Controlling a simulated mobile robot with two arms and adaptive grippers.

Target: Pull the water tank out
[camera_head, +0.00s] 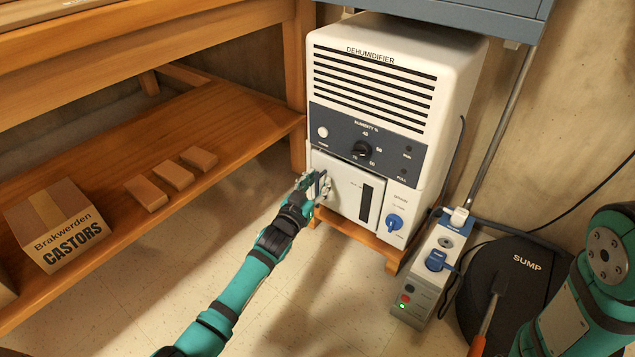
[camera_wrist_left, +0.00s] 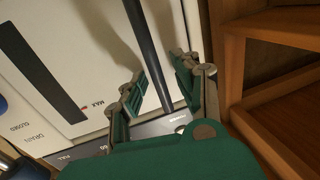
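The water tank (camera_head: 348,190) is a white front panel low in the white dehumidifier (camera_head: 455,80); it looks flush with the housing. Its dark level window (camera_head: 366,202) also shows in the left wrist view (camera_wrist_left: 38,72), beside a MAX mark. My left gripper (camera_head: 318,186) is at the tank's left side. In the left wrist view, a dark handle bar (camera_wrist_left: 146,42) runs between the fingers of the left gripper (camera_wrist_left: 158,88). The fingers look open, with small gaps beside the bar. My right arm shows at the lower right; its gripper is out of view.
A wooden shelf (camera_head: 235,110) with a castors box (camera_head: 58,230) and small brown blocks stands left. A blue drain knob (camera_head: 394,222) is right of the tank. A power strip (camera_head: 432,268) and black sump cover (camera_head: 505,280) lie right. Floor before the tank is mostly clear.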

